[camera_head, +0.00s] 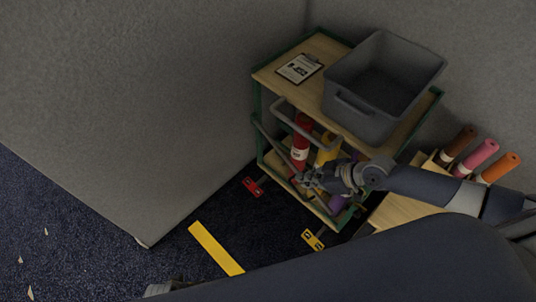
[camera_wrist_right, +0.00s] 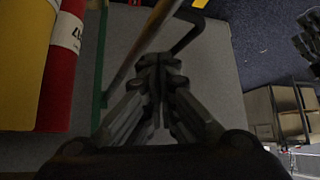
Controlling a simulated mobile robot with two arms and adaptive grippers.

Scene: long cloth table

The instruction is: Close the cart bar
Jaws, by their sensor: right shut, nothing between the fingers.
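The cart (camera_head: 262,75) has a green frame and wooden shelves and stands against grey walls. A grey bar (camera_head: 268,138) slants across its front, its lower part hidden by my arm. A bent grey handle-like rail (camera_head: 283,108) sits just above it. My right gripper (camera_head: 306,180) is at the cart's front, close to the bar in the head view; contact is unclear. In the right wrist view its fingers (camera_wrist_right: 160,64) are shut and empty. A dark bent bar (camera_wrist_right: 192,38) lies just beyond the fingertips there.
A grey bin (camera_head: 348,105) and clipboard (camera_head: 300,68) are on the cart's top. Red (camera_head: 301,135) and yellow (camera_head: 328,150) cylinders stand inside. A wooden box with coloured rolls (camera_head: 480,153) is at right. Carpet with a yellow strip (camera_head: 215,249) is open in front.

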